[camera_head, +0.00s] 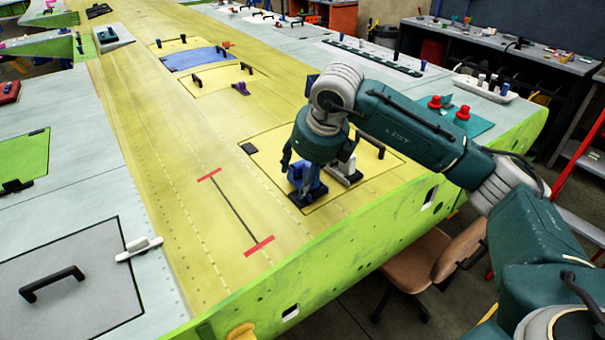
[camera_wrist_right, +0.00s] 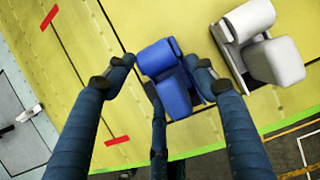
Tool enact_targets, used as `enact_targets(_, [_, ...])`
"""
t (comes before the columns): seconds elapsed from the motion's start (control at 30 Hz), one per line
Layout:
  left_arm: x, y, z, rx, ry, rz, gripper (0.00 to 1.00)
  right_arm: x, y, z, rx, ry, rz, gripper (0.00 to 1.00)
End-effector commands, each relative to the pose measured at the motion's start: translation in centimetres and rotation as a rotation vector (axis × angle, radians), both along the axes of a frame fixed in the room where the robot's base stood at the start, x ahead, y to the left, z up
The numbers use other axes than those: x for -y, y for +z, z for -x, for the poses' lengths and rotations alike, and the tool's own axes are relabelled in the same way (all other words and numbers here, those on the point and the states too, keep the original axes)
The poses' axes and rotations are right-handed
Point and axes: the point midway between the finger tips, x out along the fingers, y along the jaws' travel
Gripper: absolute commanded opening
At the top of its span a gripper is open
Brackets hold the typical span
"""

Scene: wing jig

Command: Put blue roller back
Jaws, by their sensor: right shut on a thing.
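The blue roller (camera_head: 297,174) is under my right gripper (camera_head: 306,168), at the near edge of the yellow wing panel. In the right wrist view the blue roller (camera_wrist_right: 172,88) lies between the fingers of my right gripper (camera_wrist_right: 162,75), which is shut on it. A dark holder (camera_head: 307,198) shows below the roller in the head view; whether the roller touches it I cannot tell. A white roller (camera_head: 345,172) stands just to the right, and it also shows in the right wrist view (camera_wrist_right: 262,45). My left gripper is not in view.
A black handle (camera_head: 369,143) rises from the hatch behind the rollers. A black line with red end marks (camera_head: 259,246) lies on open yellow surface to the left. The green wing edge (camera_head: 330,255) drops off in front, with a brown chair (camera_head: 425,260) below.

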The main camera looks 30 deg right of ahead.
Motion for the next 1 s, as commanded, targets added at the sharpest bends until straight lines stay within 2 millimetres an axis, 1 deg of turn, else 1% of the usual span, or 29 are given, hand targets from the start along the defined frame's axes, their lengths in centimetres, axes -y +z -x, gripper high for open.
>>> enact_targets(0.03, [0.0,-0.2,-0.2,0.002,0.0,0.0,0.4,0.0,-0.1,0.0,0.001,0.0,0.0,0.58])
enact_targets(0.1, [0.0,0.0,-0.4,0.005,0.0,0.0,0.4,0.0,0.0,0.0,0.0,0.0,0.0,0.72])
enact_targets(0.13, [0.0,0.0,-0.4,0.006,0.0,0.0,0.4,0.0,0.0,0.0,0.0,0.0,0.0,0.74])
enact_targets(0.43, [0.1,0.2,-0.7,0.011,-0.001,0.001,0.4,0.0,0.1,0.0,0.0,0.0,0.0,0.74])
enact_targets(0.57, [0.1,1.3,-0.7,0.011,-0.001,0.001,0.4,0.0,1.2,0.0,0.0,0.0,0.0,0.74])
enact_targets(0.6, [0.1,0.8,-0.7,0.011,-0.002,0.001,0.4,0.0,1.3,0.1,0.003,0.0,0.0,0.74])
enact_targets(0.67, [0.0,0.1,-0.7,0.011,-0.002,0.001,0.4,0.0,2.2,0.5,0.006,0.0,-0.002,0.74])
enact_targets(0.9, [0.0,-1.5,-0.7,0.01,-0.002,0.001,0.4,0.2,7.2,2.6,0.007,0.0,-0.001,0.74])
enact_targets(1.0, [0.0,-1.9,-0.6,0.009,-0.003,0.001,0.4,0.3,9.0,3.4,0.006,0.001,-0.001,0.74])
